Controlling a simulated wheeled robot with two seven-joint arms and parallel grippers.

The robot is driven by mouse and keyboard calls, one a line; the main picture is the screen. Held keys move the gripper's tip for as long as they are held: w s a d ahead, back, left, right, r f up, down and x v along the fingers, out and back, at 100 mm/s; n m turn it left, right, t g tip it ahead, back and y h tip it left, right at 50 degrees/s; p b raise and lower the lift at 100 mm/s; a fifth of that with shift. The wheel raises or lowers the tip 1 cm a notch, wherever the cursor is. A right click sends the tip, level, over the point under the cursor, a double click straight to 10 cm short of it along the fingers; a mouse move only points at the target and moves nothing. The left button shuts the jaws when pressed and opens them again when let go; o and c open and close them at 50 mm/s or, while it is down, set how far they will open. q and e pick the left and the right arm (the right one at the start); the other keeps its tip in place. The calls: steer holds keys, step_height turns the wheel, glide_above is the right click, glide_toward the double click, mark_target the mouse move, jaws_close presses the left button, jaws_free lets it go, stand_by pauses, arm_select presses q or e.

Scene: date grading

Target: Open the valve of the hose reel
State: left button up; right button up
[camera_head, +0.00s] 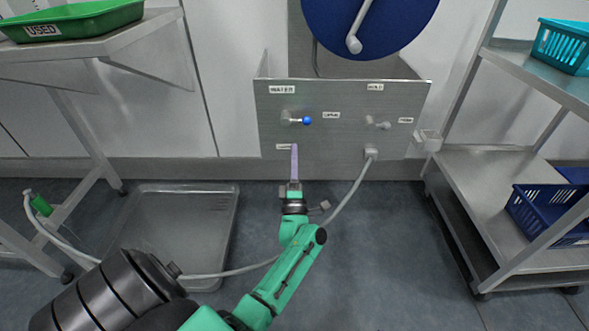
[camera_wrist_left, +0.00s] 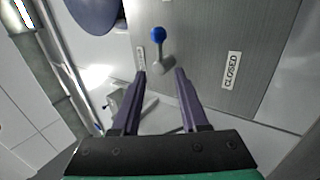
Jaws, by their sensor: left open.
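The valve lever with a blue knob (camera_head: 307,120) is on the upright metal panel (camera_head: 345,140) under the WATER label. The lever points right, towards the OPEN label (camera_head: 331,115). The CLOSED label (camera_wrist_left: 231,70) is below the lever in the head view. The blue hose reel (camera_head: 335,22) is above the panel. My left gripper (camera_head: 294,148) is just below the lever, its purple fingers pointing up. In the left wrist view its fingers (camera_wrist_left: 160,73) are apart and empty, and the blue knob (camera_wrist_left: 158,34) lies beyond the tips. My right gripper is not in view.
A second, grey fitting (camera_head: 378,123) is on the panel's right under another label. A pale hose (camera_head: 350,195) runs from the panel behind my arm to the left. A grey floor tray (camera_head: 232,215) is left. Steel shelving with blue baskets (camera_head: 517,210) is right; a green tray (camera_head: 95,22) is upper left.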

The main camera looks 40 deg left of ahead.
arm_select(q)
steer(key=v, duration=0.5)
steer(key=shift+s+d+f, duration=0.1)
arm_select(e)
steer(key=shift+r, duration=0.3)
